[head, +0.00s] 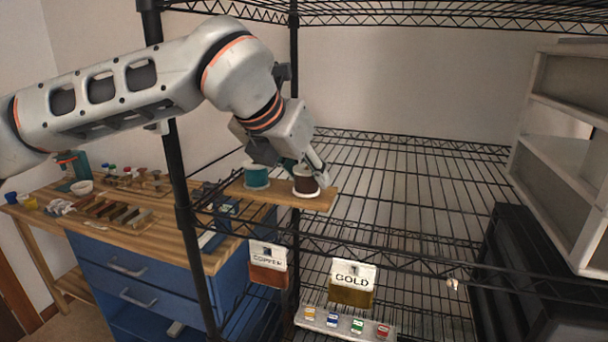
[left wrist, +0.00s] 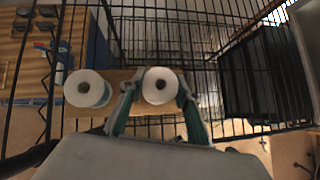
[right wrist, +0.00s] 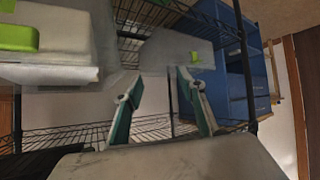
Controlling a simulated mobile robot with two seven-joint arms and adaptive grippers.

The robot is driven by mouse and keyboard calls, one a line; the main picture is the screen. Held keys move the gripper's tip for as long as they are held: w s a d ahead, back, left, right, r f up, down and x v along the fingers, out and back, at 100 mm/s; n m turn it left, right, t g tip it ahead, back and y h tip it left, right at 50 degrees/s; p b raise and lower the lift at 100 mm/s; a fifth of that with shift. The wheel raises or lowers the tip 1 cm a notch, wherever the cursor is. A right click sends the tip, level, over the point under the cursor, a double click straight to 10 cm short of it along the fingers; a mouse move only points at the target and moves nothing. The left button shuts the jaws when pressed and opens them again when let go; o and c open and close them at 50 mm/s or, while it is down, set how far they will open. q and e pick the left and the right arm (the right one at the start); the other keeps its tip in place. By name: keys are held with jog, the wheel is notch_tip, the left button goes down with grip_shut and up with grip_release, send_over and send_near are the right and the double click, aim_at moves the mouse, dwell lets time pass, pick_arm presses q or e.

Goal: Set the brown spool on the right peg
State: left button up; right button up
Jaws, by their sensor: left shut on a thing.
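The brown spool (head: 306,182), with pale end flanges, is upright at the right end of a wooden board (head: 316,203). My left gripper (head: 309,173) is shut on it from above; in the left wrist view the spool (left wrist: 160,86) sits between the two fingers. A teal spool (head: 257,176) stands on the board to its left and also shows in the left wrist view (left wrist: 88,89). The right peg is hidden by the brown spool, and I cannot tell whether the spool rests fully down. My right gripper (right wrist: 156,88) is open and empty.
The board lies on a black wire shelf (head: 400,190), with free room to its right. Copper (head: 268,265) and gold (head: 352,283) tags hang at the shelf front.

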pick_arm(q)
jog(key=shift+d+r, duration=0.1)
jog(key=shift+f, duration=0.3)
jog(key=o, duration=1.2)
jog(key=shift+r, duration=0.1)
jog(key=shift+r, duration=0.15)
jog(key=shift+r, duration=0.25)
jog(key=p+v, duration=0.1)
jog(key=v, duration=0.6)
jog(key=shift+s, duration=0.25)
